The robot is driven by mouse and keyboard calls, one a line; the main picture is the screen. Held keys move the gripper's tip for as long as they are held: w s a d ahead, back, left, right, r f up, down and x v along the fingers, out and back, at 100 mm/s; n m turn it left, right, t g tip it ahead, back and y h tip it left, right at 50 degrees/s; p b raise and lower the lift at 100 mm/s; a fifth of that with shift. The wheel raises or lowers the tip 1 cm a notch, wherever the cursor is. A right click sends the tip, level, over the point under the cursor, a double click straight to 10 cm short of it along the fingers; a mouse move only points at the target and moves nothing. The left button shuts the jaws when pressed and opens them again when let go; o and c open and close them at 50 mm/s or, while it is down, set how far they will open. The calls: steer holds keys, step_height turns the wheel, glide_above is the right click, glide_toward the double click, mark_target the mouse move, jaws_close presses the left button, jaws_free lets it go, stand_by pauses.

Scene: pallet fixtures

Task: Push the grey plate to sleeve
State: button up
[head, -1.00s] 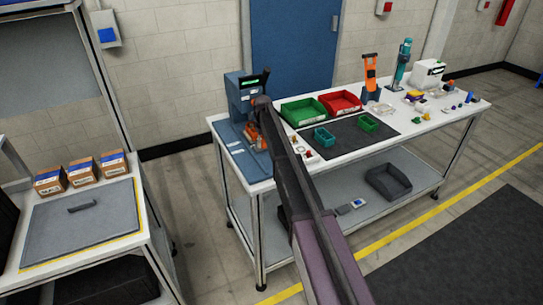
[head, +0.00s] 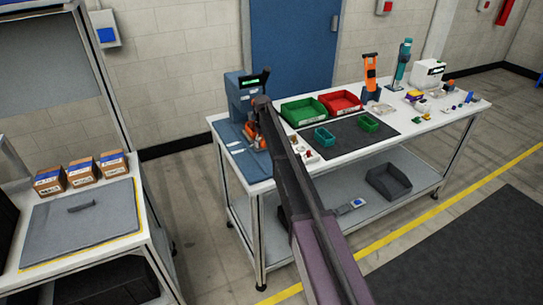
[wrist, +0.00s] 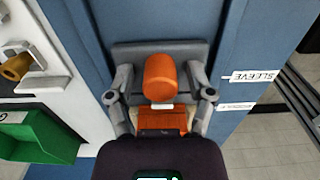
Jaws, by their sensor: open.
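The grey plate (wrist: 130,54) lies across the blue base (wrist: 82,60) in the wrist view. An upright orange cylinder (wrist: 160,80) and an orange block (wrist: 162,122) stand in front of it in the picture. My gripper (wrist: 158,88) is open, one finger on each side of the orange cylinder, fingertips by the plate's near edge; contact cannot be told. A white SLEEVE label (wrist: 254,76) is on the blue base to the right, level with the plate's lower part. In the head view my arm partly hides the orange parts (head: 252,140) and the plate cannot be made out.
A second white label (wrist: 236,106) sits below SLEEVE. A green bin (wrist: 35,135) and a metal part with a brass ring (wrist: 18,66) lie left in the wrist view. A blue machine (head: 240,98) stands behind my gripper. A red bin (head: 340,102) is to the right.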

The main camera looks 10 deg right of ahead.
steer(key=shift+r, duration=0.1)
stand_by(0.3)
steer(key=shift+r+p, duration=3.9)
steer(key=shift+p, duration=0.15)
steer(key=s+d+m, duration=0.1)
steer(key=s+d, duration=0.1)
steer(key=s, duration=2)
steer(key=s+d+m, duration=0.2)
steer(key=s+d, duration=0.1)
steer(key=s, duration=1.9)
steer(key=shift+m, duration=0.3)
steer(key=shift+d, duration=0.1)
